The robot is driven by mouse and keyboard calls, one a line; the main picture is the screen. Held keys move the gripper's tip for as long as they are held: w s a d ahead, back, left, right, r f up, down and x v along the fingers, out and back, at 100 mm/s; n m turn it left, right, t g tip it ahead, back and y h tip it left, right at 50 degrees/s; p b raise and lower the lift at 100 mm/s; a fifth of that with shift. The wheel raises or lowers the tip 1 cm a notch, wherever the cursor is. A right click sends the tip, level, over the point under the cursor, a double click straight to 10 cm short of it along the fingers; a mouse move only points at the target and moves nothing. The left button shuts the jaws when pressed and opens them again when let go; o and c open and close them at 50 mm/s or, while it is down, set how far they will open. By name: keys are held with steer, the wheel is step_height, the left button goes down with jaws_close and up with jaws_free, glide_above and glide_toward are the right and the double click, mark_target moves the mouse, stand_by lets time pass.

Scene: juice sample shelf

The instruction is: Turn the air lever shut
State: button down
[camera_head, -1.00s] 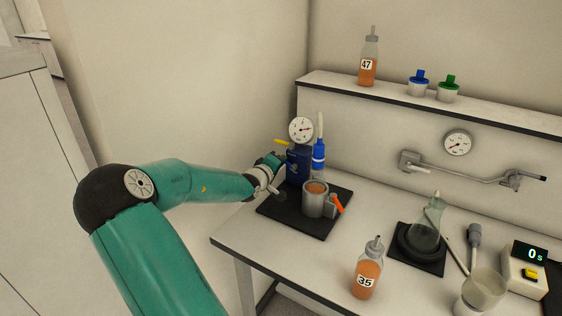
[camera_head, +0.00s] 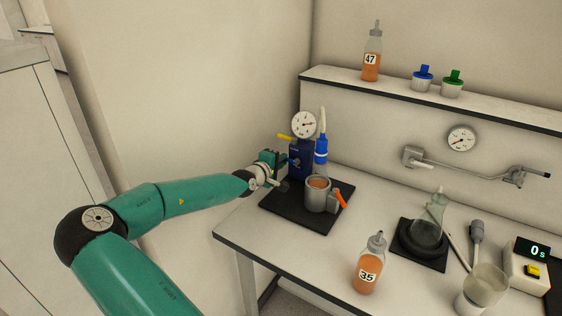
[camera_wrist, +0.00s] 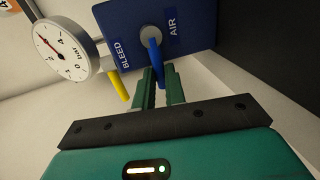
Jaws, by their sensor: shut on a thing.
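The air lever (camera_wrist: 156,58) is a blue handle on a round grey hub on the front of a dark blue box (camera_wrist: 118,22), beside the word AIR. In the wrist view it points down toward my gripper (camera_wrist: 160,78), whose two green fingers are shut on its free end. A yellow lever (camera_wrist: 119,85) sticks out below the word BLEED, apart from my fingers. In the head view my gripper (camera_head: 281,164) is at the left front of the blue box (camera_head: 301,160), and the grip itself is too small to make out there.
A dial gauge (camera_head: 304,124) tops the box. A grey cup (camera_head: 318,197) with an orange handle and a blue-banded tube (camera_head: 321,149) stand close to it on the black mat (camera_head: 290,217). Bottle 35 (camera_head: 368,268) is nearer the table's front edge.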

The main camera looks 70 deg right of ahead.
steer(key=c, duration=1.5)
jaws_free()
steer(key=shift+o, duration=0.2)
steer(key=v, duration=1.3)
steer(key=shift+a, duration=0.35)
steer(key=shift+w+a+r, duration=0.1)
steer(key=shift+a, duration=0.05)
